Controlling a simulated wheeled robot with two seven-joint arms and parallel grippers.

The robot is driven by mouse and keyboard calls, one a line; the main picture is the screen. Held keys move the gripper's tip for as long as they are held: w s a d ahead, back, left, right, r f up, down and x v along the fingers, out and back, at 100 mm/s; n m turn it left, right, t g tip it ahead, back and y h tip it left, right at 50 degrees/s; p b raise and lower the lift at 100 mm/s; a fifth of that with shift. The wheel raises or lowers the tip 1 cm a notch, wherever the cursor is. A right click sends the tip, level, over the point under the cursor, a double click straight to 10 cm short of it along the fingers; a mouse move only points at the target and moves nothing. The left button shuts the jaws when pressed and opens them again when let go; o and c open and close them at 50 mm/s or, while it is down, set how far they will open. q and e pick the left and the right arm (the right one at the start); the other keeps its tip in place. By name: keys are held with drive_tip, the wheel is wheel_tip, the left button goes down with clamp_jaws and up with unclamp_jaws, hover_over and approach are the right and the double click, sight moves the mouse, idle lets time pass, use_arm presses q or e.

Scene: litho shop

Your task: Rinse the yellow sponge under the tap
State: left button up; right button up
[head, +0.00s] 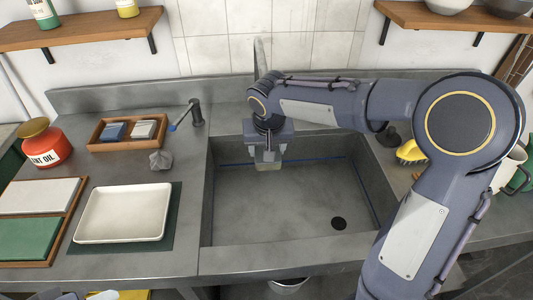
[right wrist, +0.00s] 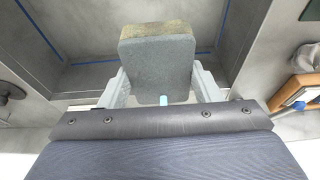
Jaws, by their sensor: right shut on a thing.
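My right gripper (head: 267,153) hangs over the back part of the grey sink (head: 230,253), its fingers pointing down. It is shut on a sponge-like block (head: 270,165), held above the basin floor. In the right wrist view the block (right wrist: 157,72) is grey on its near face, with a dull yellowish layer at its far end, between both fingers. A small light-blue piece (right wrist: 167,100) shows by it; I cannot tell whether it is water. A dark post with a blue-tipped lever (head: 195,113) stands left of the sink. A tap spout is not clearly visible; my arm covers the sink's back edge.
A white tray (head: 123,213) on a green mat, a grey crumpled lump (head: 160,160) and a wooden tray (head: 104,145) lie left of the sink. A red oil can (head: 42,145) stands farther left. A yellow brush (head: 409,152) is right of the sink. The basin floor is clear.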

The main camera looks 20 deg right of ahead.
drive_tip(key=shift+w+d, duration=0.1)
drive_tip(key=shift+d, duration=0.05)
drive_tip(key=shift+w+d, duration=0.15)
drive_tip(key=shift+d, duration=0.15)
idle(0.4)
drive_tip(key=shift+s+d, duration=0.35)
drive_tip(key=s+d+b, duration=0.1)
drive_tip(key=s+d, duration=0.2)
drive_tip(key=s, duration=0.3)
drive_tip(key=shift+d+b, duration=0.25)
drive_tip(key=shift+b, duration=0.05)
idle(1.1)
